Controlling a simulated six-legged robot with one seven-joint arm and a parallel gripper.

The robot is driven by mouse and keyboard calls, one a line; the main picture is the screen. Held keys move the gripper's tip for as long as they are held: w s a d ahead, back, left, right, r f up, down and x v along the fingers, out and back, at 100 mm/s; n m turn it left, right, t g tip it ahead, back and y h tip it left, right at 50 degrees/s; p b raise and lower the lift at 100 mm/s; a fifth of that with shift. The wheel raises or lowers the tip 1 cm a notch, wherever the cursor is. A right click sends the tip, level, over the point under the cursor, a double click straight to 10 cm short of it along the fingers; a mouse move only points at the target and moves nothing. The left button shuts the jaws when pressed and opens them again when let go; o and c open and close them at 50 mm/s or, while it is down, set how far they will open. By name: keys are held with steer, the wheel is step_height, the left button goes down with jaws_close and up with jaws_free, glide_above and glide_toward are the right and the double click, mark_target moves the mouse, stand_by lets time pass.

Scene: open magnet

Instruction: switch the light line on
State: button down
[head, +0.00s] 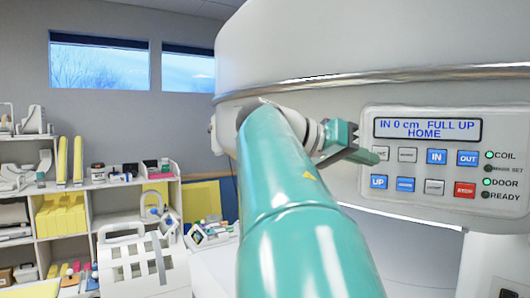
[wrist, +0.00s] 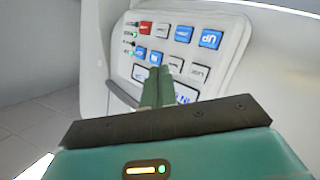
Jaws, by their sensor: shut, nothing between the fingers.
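The control panel (head: 445,160) is on the white magnet housing at the right of the head view. Its display (head: 427,129) reads "IN 0 cm FULL UP HOME". Below are two rows of buttons: two pale ones, the blue IN button (head: 437,157) and OUT button (head: 467,158) above; UP (head: 379,182), another blue, a pale and a red one below. The pale buttons' labels are too small to read, so I cannot tell which is the light line. My gripper (head: 372,157) is shut and empty, its tips close to the upper-left pale button; contact is unclear. The wrist view shows the panel upside down beyond my fingers (wrist: 160,73).
Green lamps glow beside COIL (head: 488,155) and DOOR (head: 487,182); two other lamps are dark. A shelf unit (head: 88,215) with yellow blocks and small items stands at the left.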

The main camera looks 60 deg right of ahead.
glide_toward(386, 156)
steer(key=shift+s+d+f, duration=0.3)
steer(key=shift+s+d, duration=0.15)
steer(key=shift+s, duration=0.25)
steer(key=shift+s+d+f, duration=0.3)
steer(key=shift+s+d, duration=0.2)
steer(key=shift+s, duration=0.2)
steer(key=shift+s+d+f, duration=0.3)
steer(key=shift+s+d, duration=0.15)
steer(key=shift+s, duration=0.25)
stand_by(0.5)
steer(key=shift+d, duration=0.4)
steer(key=shift+w+d, duration=0.1)
steer(key=shift+d, duration=0.4)
stand_by(0.6)
steer(key=shift+a, duration=0.9)
steer(key=a, duration=0.5)
stand_by(0.4)
